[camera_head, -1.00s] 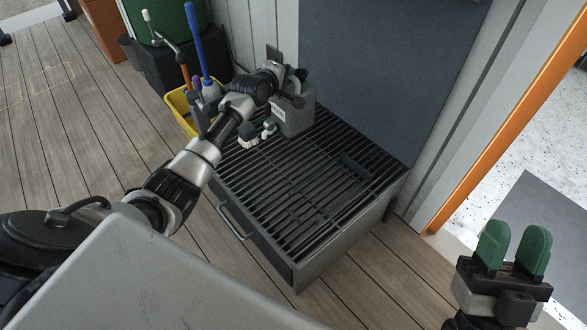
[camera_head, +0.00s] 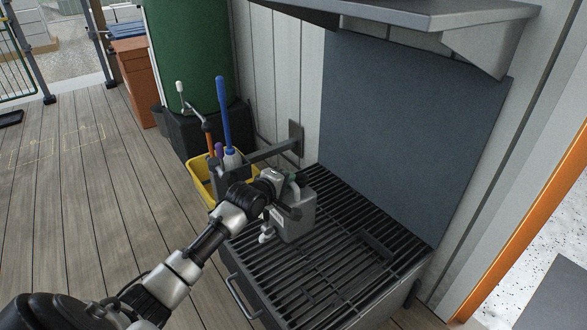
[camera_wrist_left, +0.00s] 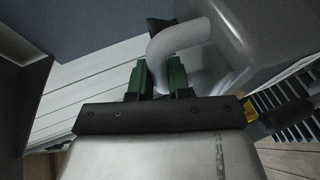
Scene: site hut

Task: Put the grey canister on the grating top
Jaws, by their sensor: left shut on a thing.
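The grey canister (camera_head: 299,216) is a boxy can with a pale label, at the left rear part of the black grating top (camera_head: 345,274) in the head view. Whether its base touches the bars is hard to tell. My left gripper (camera_head: 291,182) is shut on its handle from above. In the left wrist view, the green fingers (camera_wrist_left: 162,77) are closed around the curved grey handle (camera_wrist_left: 180,38). Part of the canister's left side is hidden by my wrist. My right gripper is outside both current views.
A yellow bucket (camera_head: 199,179) with long-handled tools stands left. A bracket (camera_head: 262,153) juts from the wall, and a shelf (camera_head: 418,14) overhangs behind. The grating's front and right are mostly clear.

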